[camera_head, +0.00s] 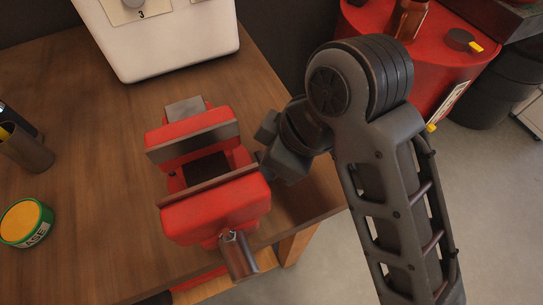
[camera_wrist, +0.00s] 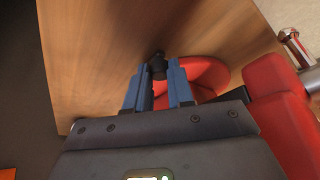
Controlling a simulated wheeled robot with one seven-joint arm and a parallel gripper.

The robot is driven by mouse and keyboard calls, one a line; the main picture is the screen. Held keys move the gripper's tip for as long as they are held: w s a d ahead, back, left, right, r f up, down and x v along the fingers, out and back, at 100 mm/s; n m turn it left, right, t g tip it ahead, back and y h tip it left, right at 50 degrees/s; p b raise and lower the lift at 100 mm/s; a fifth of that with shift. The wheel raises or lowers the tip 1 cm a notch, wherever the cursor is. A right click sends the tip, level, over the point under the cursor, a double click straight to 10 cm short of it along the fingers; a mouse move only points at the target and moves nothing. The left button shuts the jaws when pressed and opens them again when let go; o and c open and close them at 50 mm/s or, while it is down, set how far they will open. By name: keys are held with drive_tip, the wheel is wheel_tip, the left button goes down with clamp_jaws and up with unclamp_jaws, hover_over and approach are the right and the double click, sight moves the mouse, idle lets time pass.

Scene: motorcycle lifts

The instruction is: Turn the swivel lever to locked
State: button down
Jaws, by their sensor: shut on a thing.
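The red bench vise (camera_head: 215,212) stands on the wooden bench near its front right edge. Its round red swivel base (camera_wrist: 207,74) shows in the wrist view. The swivel lever's dark knob (camera_wrist: 157,68) sits between the blue fingertips of my gripper (camera_wrist: 158,72), beside that base. My gripper is shut on the lever. In the head view my gripper (camera_head: 262,165) is at the right side of the vise, low down, its fingertips mostly hidden by the vise and my wrist. Most of the lever is hidden, and its exact angle cannot be told.
A white machine (camera_head: 165,40) stands behind the vise. A green and orange tin (camera_head: 26,222) and a dark cup (camera_head: 25,150) are at the left on the bench (camera_head: 95,185). A red cabinet (camera_head: 440,65) stands at the back right. The vise's metal handle (camera_head: 238,256) juts forward.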

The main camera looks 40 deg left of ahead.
drive_tip(key=c, duration=1)
unclamp_jaws()
drive_tip(key=v, duration=0.7)
drive_tip(key=shift+d+r, duration=0.15)
drive_tip(key=shift+r, duration=0.2)
